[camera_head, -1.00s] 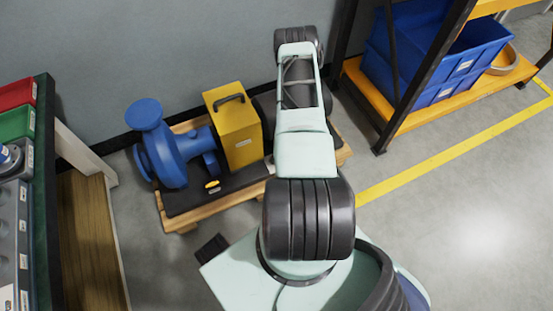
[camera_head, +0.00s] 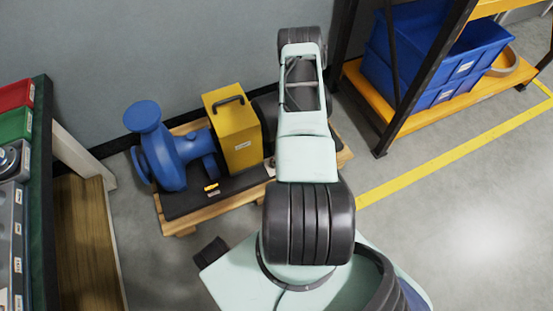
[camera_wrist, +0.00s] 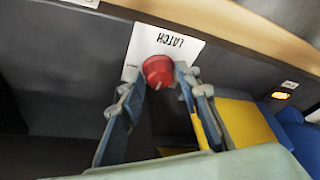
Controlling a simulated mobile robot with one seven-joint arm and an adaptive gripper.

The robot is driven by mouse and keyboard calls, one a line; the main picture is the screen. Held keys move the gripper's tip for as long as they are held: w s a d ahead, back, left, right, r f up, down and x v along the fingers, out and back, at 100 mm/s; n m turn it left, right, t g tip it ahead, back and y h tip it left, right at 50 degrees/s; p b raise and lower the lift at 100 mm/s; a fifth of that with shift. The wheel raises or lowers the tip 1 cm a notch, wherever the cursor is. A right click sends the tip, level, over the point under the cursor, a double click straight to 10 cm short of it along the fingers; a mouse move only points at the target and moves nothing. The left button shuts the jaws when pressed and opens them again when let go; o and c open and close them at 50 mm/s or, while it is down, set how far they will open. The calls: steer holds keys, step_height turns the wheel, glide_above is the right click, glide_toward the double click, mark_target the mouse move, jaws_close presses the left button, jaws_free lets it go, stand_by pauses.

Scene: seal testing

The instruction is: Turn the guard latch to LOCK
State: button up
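The guard latch is a red round knob (camera_wrist: 158,71) with a pale pointer mark, on a white plate (camera_wrist: 188,44) lettered LATCH, which appears upside down in the wrist view. My gripper (camera_wrist: 159,78) has its two fingertips on either side of the knob, spread about its width. I cannot tell whether the pads touch it. In the head view my arm covers the gripper and the latch. The yellow guard box (camera_head: 236,130) with a black handle stands beside the blue pump (camera_head: 165,150) on a dark base (camera_head: 195,200). No LOCK marking is readable.
The base rests on a wooden pallet (camera_head: 180,229) near the grey wall. A small amber lamp (camera_head: 211,188) sits on the base; it also shows in the wrist view (camera_wrist: 281,95). A rack with blue bins (camera_head: 435,55) stands right, a bench (camera_head: 85,230) left. Floor is clear at right.

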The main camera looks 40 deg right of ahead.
steer(key=shift+r, duration=0.1)
steer(key=v, duration=1.2)
steer(key=shift+w+d, duration=0.1)
steer(key=shift+w, duration=0.05)
